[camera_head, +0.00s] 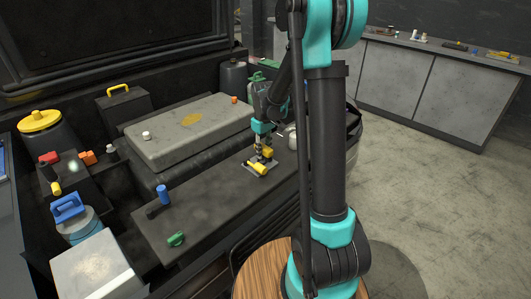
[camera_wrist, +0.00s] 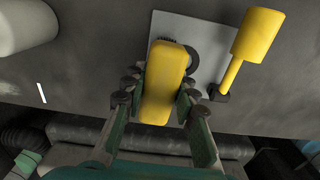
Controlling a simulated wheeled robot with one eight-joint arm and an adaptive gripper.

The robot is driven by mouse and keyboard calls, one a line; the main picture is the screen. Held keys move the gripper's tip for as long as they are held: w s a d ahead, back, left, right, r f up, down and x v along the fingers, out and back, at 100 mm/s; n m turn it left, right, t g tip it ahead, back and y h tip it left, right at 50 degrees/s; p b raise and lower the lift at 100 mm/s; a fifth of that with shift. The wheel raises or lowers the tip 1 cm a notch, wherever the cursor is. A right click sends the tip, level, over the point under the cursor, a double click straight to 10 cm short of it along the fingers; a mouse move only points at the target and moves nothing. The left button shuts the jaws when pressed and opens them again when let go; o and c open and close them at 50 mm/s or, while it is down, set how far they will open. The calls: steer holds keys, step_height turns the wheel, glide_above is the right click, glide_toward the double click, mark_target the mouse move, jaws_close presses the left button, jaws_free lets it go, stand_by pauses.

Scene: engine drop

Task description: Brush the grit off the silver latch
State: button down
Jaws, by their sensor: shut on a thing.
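My gripper (camera_wrist: 160,88) is shut on a yellow block (camera_wrist: 165,70) with dark bristles at its far end, which looks like a brush. In the head view my gripper (camera_head: 263,150) is low over the dark bench top. The brush is over a light grey plate (camera_wrist: 213,28), which looks like the silver latch, and hides part of it. A dark ring on the plate shows beside the brush. A yellow handle (camera_wrist: 258,35) with a dark foot stands at the plate's right edge. I cannot tell whether the bristles touch the plate. Grit cannot be made out.
A blue-topped tool (camera_head: 162,194) and a green piece (camera_head: 176,239) lie on the bench top (camera_head: 215,205) to the left. A grey raised cover (camera_head: 185,130) stands behind. In the wrist view a white cylinder (camera_wrist: 25,25) is at upper left.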

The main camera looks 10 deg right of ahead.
steer(key=shift+w+a+f, duration=0.1)
steer(key=shift+w+a, duration=0.4)
steer(key=shift+w, duration=0.15)
steer(key=shift+w+a+r, duration=0.2)
steer(key=shift+w, duration=0.05)
step_height(320, 180, up, 3)
steer(key=shift+s+d+f, duration=0.1)
steer(key=shift+s+f, duration=0.05)
steer(key=shift+f, duration=0.05)
steer(key=shift+r, duration=2.75)
